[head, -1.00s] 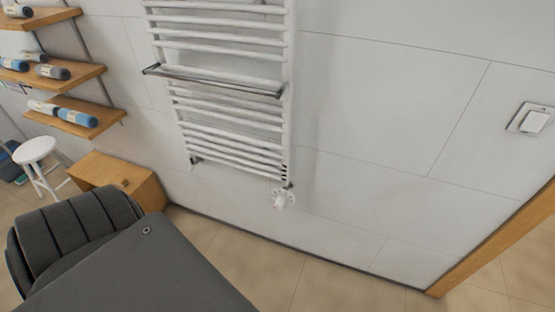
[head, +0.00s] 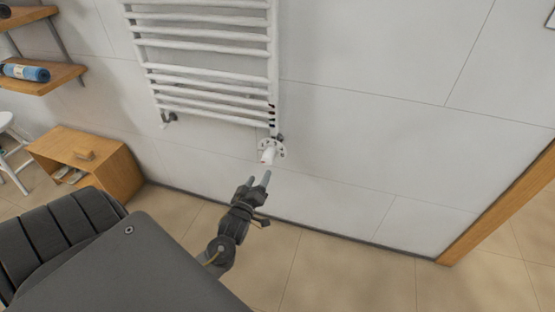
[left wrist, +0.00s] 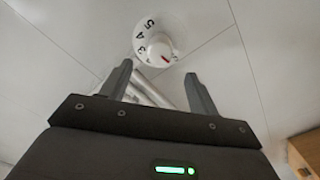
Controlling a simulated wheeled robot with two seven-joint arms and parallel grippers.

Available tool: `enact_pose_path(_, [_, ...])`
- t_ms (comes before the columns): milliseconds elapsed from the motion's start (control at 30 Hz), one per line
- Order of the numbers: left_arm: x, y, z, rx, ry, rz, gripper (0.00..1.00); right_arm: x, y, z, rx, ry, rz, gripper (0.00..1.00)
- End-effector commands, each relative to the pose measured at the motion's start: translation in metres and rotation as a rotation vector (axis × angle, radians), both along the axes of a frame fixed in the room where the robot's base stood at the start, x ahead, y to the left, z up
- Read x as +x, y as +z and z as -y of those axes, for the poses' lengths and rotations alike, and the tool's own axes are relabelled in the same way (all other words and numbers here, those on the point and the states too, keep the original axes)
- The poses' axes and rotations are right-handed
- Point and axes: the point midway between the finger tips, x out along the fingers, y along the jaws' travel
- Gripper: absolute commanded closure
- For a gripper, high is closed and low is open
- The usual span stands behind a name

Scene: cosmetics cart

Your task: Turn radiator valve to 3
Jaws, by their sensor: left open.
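The white radiator valve (head: 268,154) sits at the lower right corner of the towel radiator (head: 205,60). In the left wrist view, the valve's round dial (left wrist: 160,42) shows the numbers 3, 4 and 5 on its left side, and a red mark on its knob at the lower right. My left gripper (head: 258,181) is open and empty, just below and in front of the valve in the head view. In the left wrist view its two fingers (left wrist: 157,80) point toward the dial, with the dial beyond the tips and apart from them. My right gripper is not seen.
A wooden box (head: 90,165) stands by the wall at left, near a white stool (head: 8,140). Wooden shelves (head: 50,80) hang at upper left. A wooden frame (head: 500,205) is at right. The tiled floor below the valve is clear.

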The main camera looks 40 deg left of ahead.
Motion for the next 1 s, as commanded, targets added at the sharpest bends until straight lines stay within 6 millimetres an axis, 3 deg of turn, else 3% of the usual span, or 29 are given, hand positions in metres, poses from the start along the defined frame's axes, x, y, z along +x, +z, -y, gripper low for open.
enact_pose_path(600, [0.09,-0.001,-0.031,0.002,-0.001,-0.002,0.39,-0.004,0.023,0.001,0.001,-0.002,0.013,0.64])
enact_pose_path(1000, [0.1,-0.001,-0.034,0.001,-0.001,-0.003,0.39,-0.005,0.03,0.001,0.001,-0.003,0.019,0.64])
